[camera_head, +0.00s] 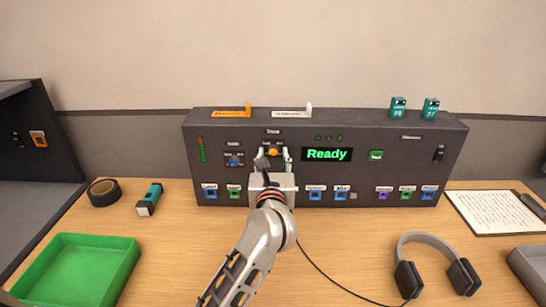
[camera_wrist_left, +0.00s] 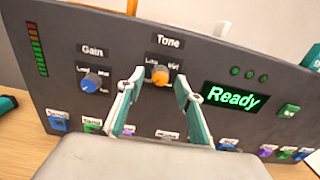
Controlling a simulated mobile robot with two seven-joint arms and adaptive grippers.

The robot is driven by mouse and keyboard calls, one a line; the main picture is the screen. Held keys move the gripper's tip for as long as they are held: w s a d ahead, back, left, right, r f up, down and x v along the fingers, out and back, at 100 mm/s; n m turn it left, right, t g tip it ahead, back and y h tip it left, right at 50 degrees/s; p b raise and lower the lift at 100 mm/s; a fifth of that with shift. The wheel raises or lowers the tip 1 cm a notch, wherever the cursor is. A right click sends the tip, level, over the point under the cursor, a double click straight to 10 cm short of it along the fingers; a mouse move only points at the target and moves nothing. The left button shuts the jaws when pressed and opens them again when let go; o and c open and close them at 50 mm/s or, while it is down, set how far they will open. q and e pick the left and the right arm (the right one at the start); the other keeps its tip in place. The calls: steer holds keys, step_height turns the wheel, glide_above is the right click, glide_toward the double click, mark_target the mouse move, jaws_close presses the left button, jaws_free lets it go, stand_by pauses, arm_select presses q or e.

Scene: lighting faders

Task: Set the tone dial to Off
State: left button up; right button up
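The tone dial is an orange knob (camera_wrist_left: 160,78) under the label "Tone" on the front of the dark console (camera_head: 390,175); in the head view the knob (camera_head: 272,152) shows just above my left gripper. My left gripper (camera_wrist_left: 155,95) is open, its two fingers pointing at the console with the knob between their tips in the wrist view. I cannot tell whether the fingertips touch the knob. Small labels ring the knob, too blurred to read surely. My right gripper is not in view.
A blue gain dial (camera_wrist_left: 95,82) sits left of the tone dial. A green "Ready" display (camera_head: 327,154) is close on its right. Headphones (camera_head: 437,265), a green tray (camera_head: 75,268), black tape (camera_head: 104,192) and a teal-black device (camera_head: 150,199) lie on the table.

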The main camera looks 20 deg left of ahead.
arm_select(q)
steer(key=shift+s, duration=0.1)
steer(key=v, duration=1.2)
stand_by(0.4)
